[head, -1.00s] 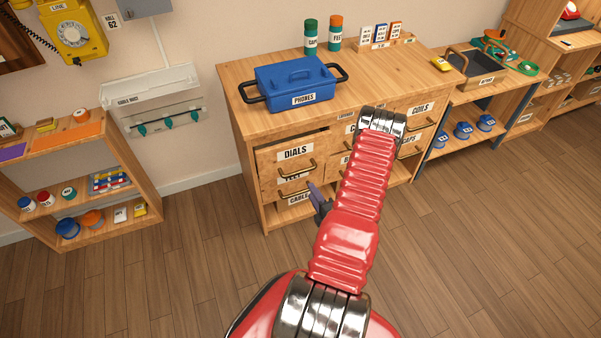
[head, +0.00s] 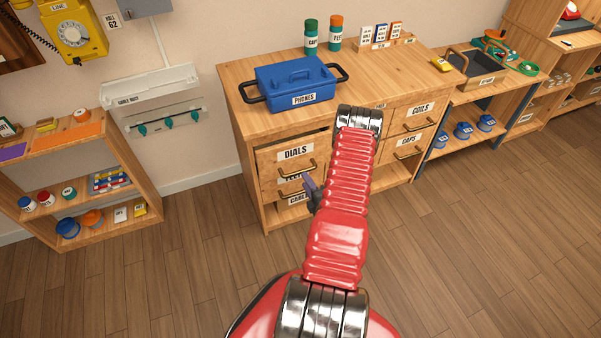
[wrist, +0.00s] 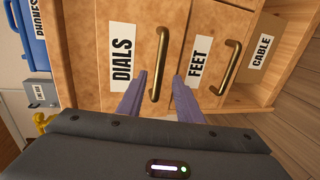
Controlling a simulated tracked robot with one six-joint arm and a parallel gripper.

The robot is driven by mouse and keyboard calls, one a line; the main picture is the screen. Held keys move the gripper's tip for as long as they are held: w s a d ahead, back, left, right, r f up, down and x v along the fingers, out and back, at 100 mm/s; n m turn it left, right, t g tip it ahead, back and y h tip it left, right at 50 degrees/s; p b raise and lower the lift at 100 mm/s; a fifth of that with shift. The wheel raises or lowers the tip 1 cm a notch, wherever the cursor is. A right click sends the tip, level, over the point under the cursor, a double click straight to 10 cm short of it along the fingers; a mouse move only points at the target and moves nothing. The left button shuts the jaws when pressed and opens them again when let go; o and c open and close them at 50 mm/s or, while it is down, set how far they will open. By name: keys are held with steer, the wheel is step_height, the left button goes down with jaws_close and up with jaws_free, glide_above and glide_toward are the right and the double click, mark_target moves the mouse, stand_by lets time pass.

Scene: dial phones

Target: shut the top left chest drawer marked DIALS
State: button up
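The DIALS drawer (head: 270,165) is the top left drawer of the wooden chest. It stands pulled out, with a dark gap above its front. Its label and brass handle (wrist: 163,50) show in the wrist view. My gripper (wrist: 160,76) is in front of the drawer there, its two purple-grey fingers apart. The lower part of the handle appears between the fingers; I cannot tell whether they touch it. In the head view, one finger (head: 310,183) shows just below the DIALS handle, and my arm hides the rest of the gripper.
The FEET drawer (wrist: 203,75) is directly below, with its own handle close to a finger. A blue PHONES box (head: 297,85) stands on the chest top (head: 240,85). A small shelf (head: 125,160) is at the left. The floor (head: 190,270) in front is clear.

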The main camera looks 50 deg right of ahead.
mark_target(300, 171)
steer(key=x, duration=0.7)
steer(key=shift+w, duration=0.1)
steer(key=shift+c, duration=0.6)
jaws_close()
